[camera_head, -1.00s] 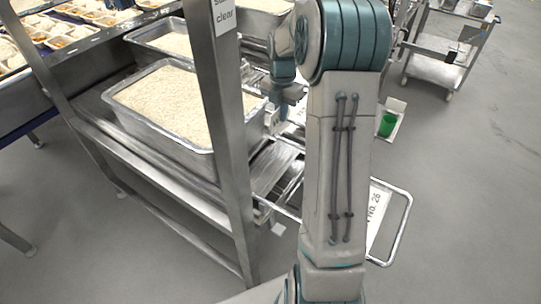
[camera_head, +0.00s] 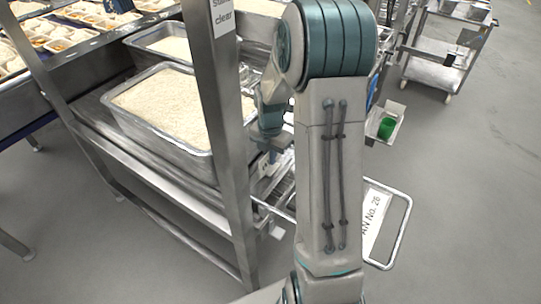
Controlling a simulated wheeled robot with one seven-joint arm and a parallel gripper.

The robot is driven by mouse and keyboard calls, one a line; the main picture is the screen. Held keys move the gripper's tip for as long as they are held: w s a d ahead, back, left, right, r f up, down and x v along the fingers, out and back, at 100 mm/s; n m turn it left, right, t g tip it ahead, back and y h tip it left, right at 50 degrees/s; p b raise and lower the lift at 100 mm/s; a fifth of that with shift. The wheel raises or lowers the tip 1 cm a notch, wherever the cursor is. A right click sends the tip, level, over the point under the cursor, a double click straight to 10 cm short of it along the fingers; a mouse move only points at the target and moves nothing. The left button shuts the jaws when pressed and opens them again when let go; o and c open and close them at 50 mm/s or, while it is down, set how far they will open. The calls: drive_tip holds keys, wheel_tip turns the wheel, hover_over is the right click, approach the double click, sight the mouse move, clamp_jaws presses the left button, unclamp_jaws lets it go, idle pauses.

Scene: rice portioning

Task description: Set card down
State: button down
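My gripper (camera_head: 267,168) hangs low beside the right end of the near rice pan (camera_head: 183,151), at the rack's lower level. The rack post and my arm partly hide it. Its fingertips are too small and covered to tell whether they are open or shut. No card can be made out for certain in it. A white card-like panel (camera_head: 374,218) printed "AN No. 26" shows right of my arm, by a metal loop handle (camera_head: 402,233). My arm covers its left part.
The rack post (camera_head: 220,140), with a sign on it, stands left of my arm. More rice pans (camera_head: 166,40) stand behind. A green cup (camera_head: 386,129) sits in a small holder at right. A steel cart (camera_head: 430,68) stands at the back right. The floor at right is clear.

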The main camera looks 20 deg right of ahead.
drive_tip(key=shift+f, duration=0.2)
drive_tip(key=c, duration=1.6)
unclamp_jaws()
drive_tip(key=shift+r, duration=0.1)
wheel_tip(320, 180, up, 12)
drive_tip(key=shift+r+p, duration=0.15)
drive_tip(key=shift+p, duration=0.25)
